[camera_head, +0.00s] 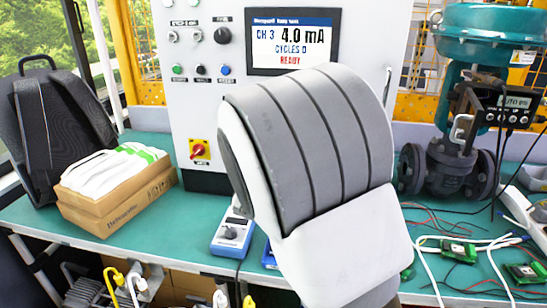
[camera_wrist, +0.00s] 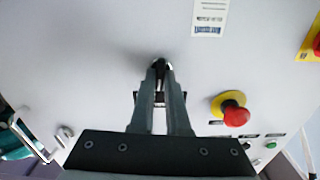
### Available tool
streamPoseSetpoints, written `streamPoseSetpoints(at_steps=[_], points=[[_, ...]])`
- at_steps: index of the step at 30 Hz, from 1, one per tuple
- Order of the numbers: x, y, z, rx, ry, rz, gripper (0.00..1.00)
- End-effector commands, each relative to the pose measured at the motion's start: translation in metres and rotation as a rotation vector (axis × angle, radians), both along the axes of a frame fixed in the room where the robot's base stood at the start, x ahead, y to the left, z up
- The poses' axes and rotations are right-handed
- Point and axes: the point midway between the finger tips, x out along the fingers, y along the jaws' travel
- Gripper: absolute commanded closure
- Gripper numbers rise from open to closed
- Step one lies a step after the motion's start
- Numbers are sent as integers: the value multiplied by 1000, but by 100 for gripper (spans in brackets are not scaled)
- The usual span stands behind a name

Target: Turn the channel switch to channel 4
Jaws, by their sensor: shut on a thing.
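The channel switch (camera_wrist: 162,64) is a small dark knob on the grey panel in the wrist view. My gripper (camera_wrist: 160,72) is shut on it, with both fingertips closed around it, so they cover most of the knob. Its pointer and markings cannot be read. In the head view my white and grey arm link hides the switch and the gripper. The panel display (camera_head: 292,41) reads CH 3, 4.0 mA, CYCLES 0 and READY in red.
A red emergency-stop button (camera_wrist: 236,114) on a yellow ring sits close to the gripper. A red rotary switch (camera_head: 198,150) is on the panel's lower left. A valve (camera_head: 455,150) stands on the right, boxes (camera_head: 115,205) on the left. A blue meter (camera_head: 232,236) lies on the green bench.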

Motion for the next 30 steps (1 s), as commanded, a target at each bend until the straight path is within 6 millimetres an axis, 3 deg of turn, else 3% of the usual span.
streamPoseSetpoints(at_steps=[15,30], points=[[0,-1,-4,460,-92,0,100],[0,-1,-1,683,-133,0,100]])
